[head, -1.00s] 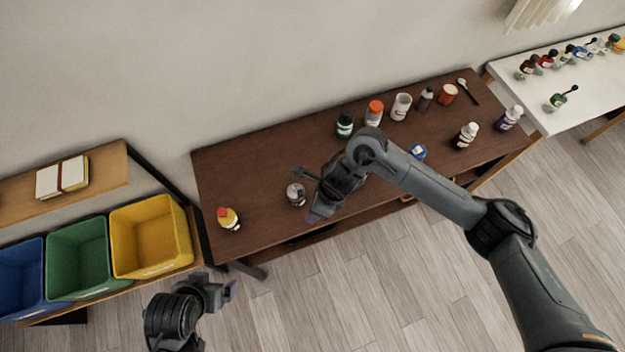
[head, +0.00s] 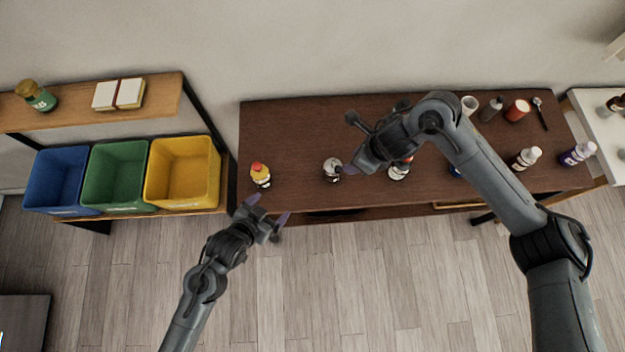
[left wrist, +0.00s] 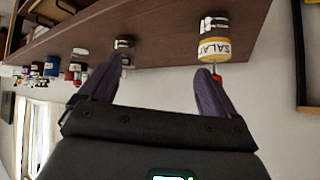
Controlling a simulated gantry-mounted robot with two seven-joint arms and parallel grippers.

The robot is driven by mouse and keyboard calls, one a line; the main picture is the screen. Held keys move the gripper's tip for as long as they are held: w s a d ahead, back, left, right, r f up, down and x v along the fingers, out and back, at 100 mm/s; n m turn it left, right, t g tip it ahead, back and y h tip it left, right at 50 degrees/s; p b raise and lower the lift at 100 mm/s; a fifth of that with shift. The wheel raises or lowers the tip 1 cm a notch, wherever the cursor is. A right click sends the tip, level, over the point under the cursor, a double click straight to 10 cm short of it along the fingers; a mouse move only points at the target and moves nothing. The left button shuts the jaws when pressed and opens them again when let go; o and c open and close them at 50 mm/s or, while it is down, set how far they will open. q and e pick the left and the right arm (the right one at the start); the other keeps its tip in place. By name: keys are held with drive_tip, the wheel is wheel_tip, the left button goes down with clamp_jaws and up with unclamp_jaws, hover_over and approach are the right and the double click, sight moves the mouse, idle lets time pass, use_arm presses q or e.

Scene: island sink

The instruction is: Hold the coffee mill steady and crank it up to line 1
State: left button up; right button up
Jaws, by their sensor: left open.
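A small pale and dark item that looks like the coffee mill (head: 333,170) stands upright near the front of the brown table. In the left wrist view it appears to be the clear, dark-banded item (left wrist: 124,46); its crank and line marks are too small to make out. My left gripper (head: 269,209) is open and empty just off the table's front edge, left of and below the mill. Its purple fingers (left wrist: 155,72) also show in the left wrist view. My right gripper (head: 350,162) is right beside the mill, apparently above the table; its jaws are partly hidden.
Yellow (head: 183,172), green and blue bins stand at left. Clear tabletop lies behind the mill.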

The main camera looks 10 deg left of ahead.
sight(332, 170)
use_arm(q)
drive_tip(key=w+d+f+h, duration=0.1)
drive_tip(key=w+d+f, duration=0.1)
drive_tip(key=d, duration=0.1)
drive_tip(key=w+d+f+t+h, duration=0.1)
drive_tip(key=w+d+f, duration=0.1)
drive_tip(key=d, duration=0.1)
drive_tip(key=w+d+f+m+t+h, duration=0.1)
drive_tip(key=w+d+f, duration=0.1)
drive_tip(key=d, duration=0.1)
drive_tip(key=shift+w+d+h, duration=0.15)
drive_tip(key=shift+d+h, duration=0.05)
drive_tip(key=shift+h, duration=0.2)
drive_tip(key=w, duration=0.1)
drive_tip(key=w+r, duration=0.1)
drive_tip(key=w+d, duration=0.1)
drive_tip(key=shift+w+d+r+t, duration=0.1)
drive_tip(key=shift+w+r+t, duration=0.1)
drive_tip(key=shift+r+t, duration=0.15)
drive_tip(key=shift+w+d, duration=0.25)
drive_tip(key=shift+w, duration=0.35)
drive_tip(key=x, duration=0.9)
drive_tip(key=shift+w+d+f, duration=0.1)
drive_tip(key=shift+w+d, duration=0.05)
drive_tip(key=shift+c, duration=0.2)
drive_tip(key=c, duration=1.1)
